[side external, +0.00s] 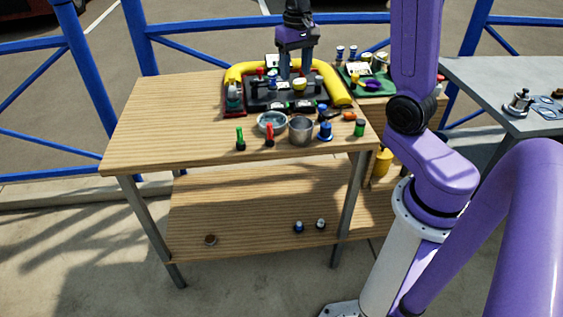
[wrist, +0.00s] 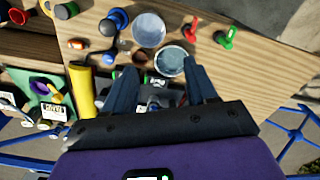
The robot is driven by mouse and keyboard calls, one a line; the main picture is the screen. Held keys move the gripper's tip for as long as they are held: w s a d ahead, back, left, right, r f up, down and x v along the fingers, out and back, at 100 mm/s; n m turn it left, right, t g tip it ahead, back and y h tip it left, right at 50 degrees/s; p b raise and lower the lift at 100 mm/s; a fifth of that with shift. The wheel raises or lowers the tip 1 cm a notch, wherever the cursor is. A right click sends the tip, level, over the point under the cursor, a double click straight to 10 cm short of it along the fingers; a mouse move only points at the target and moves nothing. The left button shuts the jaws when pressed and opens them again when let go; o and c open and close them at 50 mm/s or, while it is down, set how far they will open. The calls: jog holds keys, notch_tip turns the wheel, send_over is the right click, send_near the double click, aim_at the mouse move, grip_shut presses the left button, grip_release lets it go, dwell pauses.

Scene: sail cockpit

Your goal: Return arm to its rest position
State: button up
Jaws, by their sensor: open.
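My gripper (side external: 295,74) hangs fingers-down over the dark tray at the back of the wooden table (side external: 165,115) in the side view. In the wrist view my gripper (wrist: 162,72) has its two dark fingers spread apart with nothing held between them. A clear glass bowl (wrist: 169,61) shows just beyond the fingertips. My purple arm comes in from the right side of the side view. The exact height of the fingertips above the tray's contents is hard to tell.
A yellow tube (side external: 334,84) curves around the dark tray. The glass bowl (side external: 272,122), a metal cup (side external: 301,131), green (side external: 240,139) and red (side external: 269,135) items and a blue item (side external: 325,132) stand near the front. The table's left side is clear.

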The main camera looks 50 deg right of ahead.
jog(key=s+a+n, duration=0.9)
jog(key=s+a, duration=0.2)
jog(key=a, duration=0.4)
jog(key=s+a+f+n, duration=0.1)
jog(key=s+n, duration=0.3)
jog(key=s, duration=0.3)
jog(key=s+a+f+n, duration=0.1)
jog(key=s+n, duration=0.3)
jog(key=s, duration=0.4)
jog(key=shift+a+f, duration=0.3)
jog(key=shift+f, duration=0.1)
